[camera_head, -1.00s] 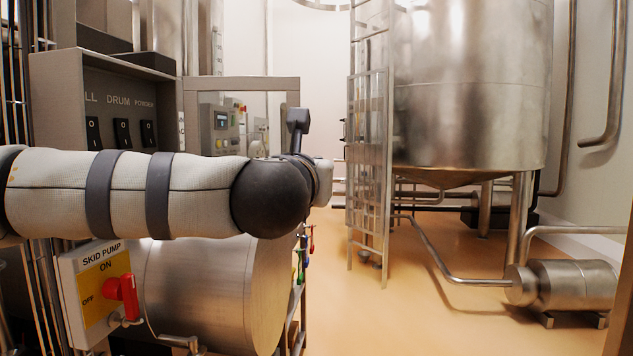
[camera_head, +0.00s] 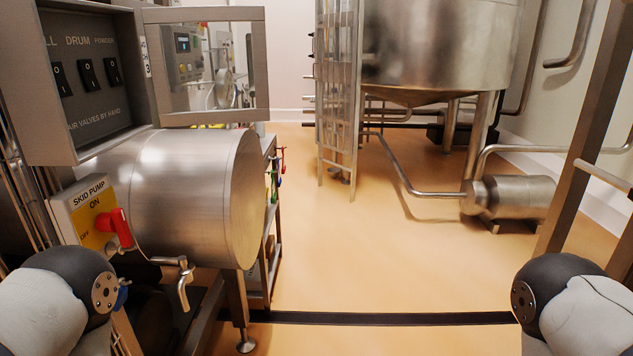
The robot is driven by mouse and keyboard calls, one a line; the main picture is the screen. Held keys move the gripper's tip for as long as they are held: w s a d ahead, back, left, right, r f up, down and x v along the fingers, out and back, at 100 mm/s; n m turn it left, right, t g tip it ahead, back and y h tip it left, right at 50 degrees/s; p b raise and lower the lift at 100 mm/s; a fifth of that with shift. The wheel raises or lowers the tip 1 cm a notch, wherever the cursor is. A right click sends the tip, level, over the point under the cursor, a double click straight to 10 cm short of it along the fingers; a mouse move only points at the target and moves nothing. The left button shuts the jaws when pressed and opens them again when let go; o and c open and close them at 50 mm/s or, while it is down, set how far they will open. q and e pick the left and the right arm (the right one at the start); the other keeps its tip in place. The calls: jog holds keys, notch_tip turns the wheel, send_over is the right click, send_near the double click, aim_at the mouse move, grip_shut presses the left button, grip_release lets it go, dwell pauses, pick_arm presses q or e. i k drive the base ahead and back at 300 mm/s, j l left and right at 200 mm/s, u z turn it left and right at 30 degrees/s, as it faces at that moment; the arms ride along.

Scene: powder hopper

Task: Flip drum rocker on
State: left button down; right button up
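The drum rocker (camera_head: 88,77) is a black rocker switch marked 0 near its top. It sits under the label DRUM on a dark panel (camera_head: 84,35) at the upper left. It is the middle one of three rockers and looks set the same way as its neighbours. The left rocker (camera_head: 61,79) is under a partly cut-off label, and the powder rocker (camera_head: 113,71) is on the right. Only rounded joints of my two arms show at the bottom left and bottom right. Neither gripper is in view, and nothing of mine covers the panel.
A framed clear door (camera_head: 258,66) stands open to the right of the panel. Below are a steel cylinder (camera_head: 190,185), a red-handled skid pump switch (camera_head: 120,228) and a tap (camera_head: 184,285). A large tank (camera_head: 440,45) stands behind. The floor (camera_head: 350,255) in the middle is clear.

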aim_at(88, 76)
jog(key=i+l+u, duration=0.2)
jog(key=i+u, duration=0.3)
jog(key=i+l+u, duration=0.3)
jog(key=u, duration=0.2)
jog(key=i+l+u, duration=0.25)
jog(key=l+u, duration=0.25)
jog(key=i+l+u, duration=0.2)
jog(key=l+u, duration=0.25)
jog(key=l, duration=0.15)
jog(key=i+l+u, duration=0.1)
jog(key=l+u, duration=0.9)
jog(key=l, duration=0.25)
jog(key=k+l+u, duration=0.2)
jog(key=l+u, duration=0.3)
jog(key=k+l+u, duration=0.25)
jog(key=l+u, duration=0.25)
jog(key=l, duration=0.15)
